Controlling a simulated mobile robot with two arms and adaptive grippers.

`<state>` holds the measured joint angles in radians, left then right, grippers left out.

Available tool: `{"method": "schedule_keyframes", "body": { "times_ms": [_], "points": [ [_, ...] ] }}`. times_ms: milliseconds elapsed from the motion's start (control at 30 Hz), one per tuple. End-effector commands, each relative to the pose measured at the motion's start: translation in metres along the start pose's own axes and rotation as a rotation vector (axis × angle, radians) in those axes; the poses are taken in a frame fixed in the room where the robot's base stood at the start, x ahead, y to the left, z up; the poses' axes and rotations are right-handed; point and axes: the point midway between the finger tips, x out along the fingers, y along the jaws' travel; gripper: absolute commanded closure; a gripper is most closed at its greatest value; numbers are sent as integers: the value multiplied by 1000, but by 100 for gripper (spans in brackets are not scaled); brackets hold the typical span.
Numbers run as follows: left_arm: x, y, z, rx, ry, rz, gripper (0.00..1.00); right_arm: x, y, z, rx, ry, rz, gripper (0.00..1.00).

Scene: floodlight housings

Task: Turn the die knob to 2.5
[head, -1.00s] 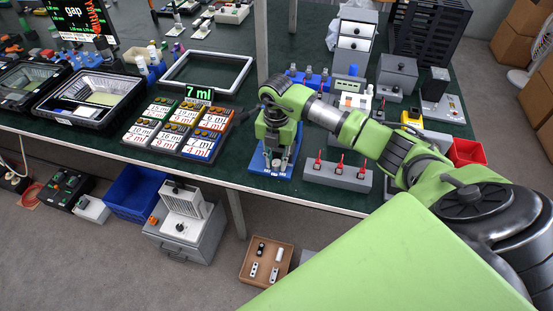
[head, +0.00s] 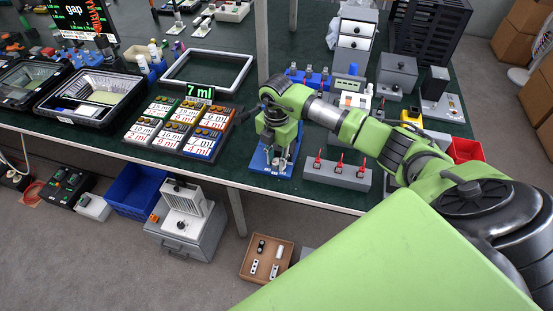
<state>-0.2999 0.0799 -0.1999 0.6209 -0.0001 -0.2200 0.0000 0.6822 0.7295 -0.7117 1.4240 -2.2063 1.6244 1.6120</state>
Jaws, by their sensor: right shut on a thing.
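My right gripper (head: 276,150) points down over a small device on a blue base plate (head: 268,171) at the table's front edge. It is shut on a part of this device, most likely the die knob, which the gripper and wrist hide. Small grey metal parts of the device show just below the fingers. The number the knob points to cannot be read. My left gripper is not in view.
A grey block with several red-handled switches (head: 338,174) stands close on the right. A blue crate (head: 136,190) and brown box (head: 266,258) are on the floor.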

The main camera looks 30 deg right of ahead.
Motion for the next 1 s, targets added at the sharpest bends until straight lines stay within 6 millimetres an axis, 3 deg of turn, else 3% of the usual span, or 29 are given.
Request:
{"method": "schedule_keyframes", "body": {
  "times_ms": [67,100,133,433,567,1000],
  "points": [
    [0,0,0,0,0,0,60,0,0,1,2,-1,1,100],
    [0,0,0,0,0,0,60,0,0,1,1,-1,1,73],
    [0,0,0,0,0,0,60,0,0,0,1,-1,1,71],
    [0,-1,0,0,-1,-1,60,-1,0,0,0,-1,1,71],
    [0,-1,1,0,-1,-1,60,-10,1,1,-1,-2,3,71],
    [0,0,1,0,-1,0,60,-96,1,1,0,-3,3,71]
  ]
}}
